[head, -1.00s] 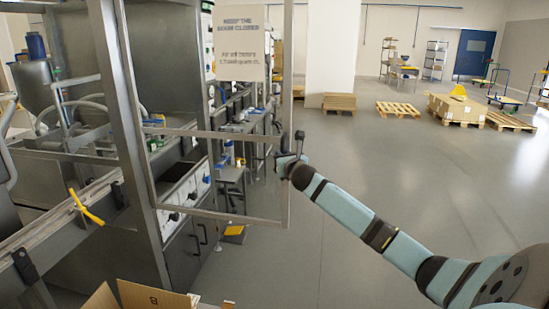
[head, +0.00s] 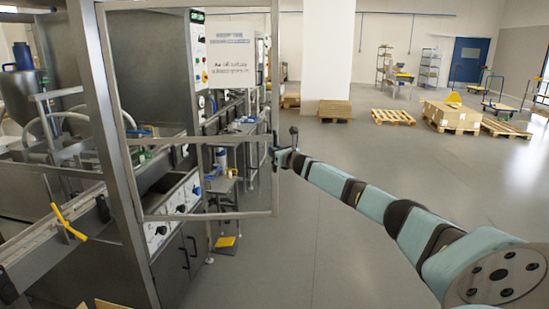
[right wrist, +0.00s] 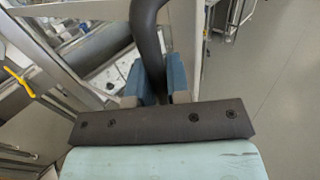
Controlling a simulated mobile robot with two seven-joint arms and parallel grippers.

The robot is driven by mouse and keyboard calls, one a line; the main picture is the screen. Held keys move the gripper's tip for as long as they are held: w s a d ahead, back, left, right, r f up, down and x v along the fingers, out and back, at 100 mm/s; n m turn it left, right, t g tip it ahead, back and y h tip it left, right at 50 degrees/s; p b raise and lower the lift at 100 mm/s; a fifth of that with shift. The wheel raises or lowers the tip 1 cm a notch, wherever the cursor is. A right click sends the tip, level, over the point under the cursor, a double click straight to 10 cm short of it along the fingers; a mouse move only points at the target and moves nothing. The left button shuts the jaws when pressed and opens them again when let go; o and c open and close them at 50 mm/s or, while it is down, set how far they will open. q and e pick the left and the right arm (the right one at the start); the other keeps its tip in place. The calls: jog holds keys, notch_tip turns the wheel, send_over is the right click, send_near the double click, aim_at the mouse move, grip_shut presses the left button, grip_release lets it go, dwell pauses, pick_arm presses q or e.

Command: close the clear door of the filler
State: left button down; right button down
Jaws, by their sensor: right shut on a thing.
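The clear door of the filler (head: 276,85) stands swung out from the machine. It is a see-through panel in a grey metal frame, with a printed sign (head: 235,55) on it. The filler (head: 155,185) is the steel machine at the left, partly seen through the door. My right gripper (head: 279,156) is at the door's free edge in the head view. In the right wrist view its blue fingers (right wrist: 162,82) are shut around the dark, bar-like door handle (right wrist: 146,35). My left gripper is not in view.
A steel post (head: 103,120) stands at the door's hinge side. A yellow lever (head: 70,224) sits on the rail at the left. The floor (head: 330,235) right of the door is clear around my arm. Pallets (head: 394,117) and boxes (head: 452,115) are far back.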

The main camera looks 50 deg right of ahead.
jog(key=w+d, duration=0.2)
jog(key=shift+w+d+b, duration=0.3)
jog(key=shift+d+b, duration=0.05)
jog(key=shift+w+d, duration=0.35)
jog(key=c, duration=1.1)
grip_release()
jog(key=b+v, duration=0.3)
jog(key=v, duration=1.1)
jog(key=shift+w, duration=0.15)
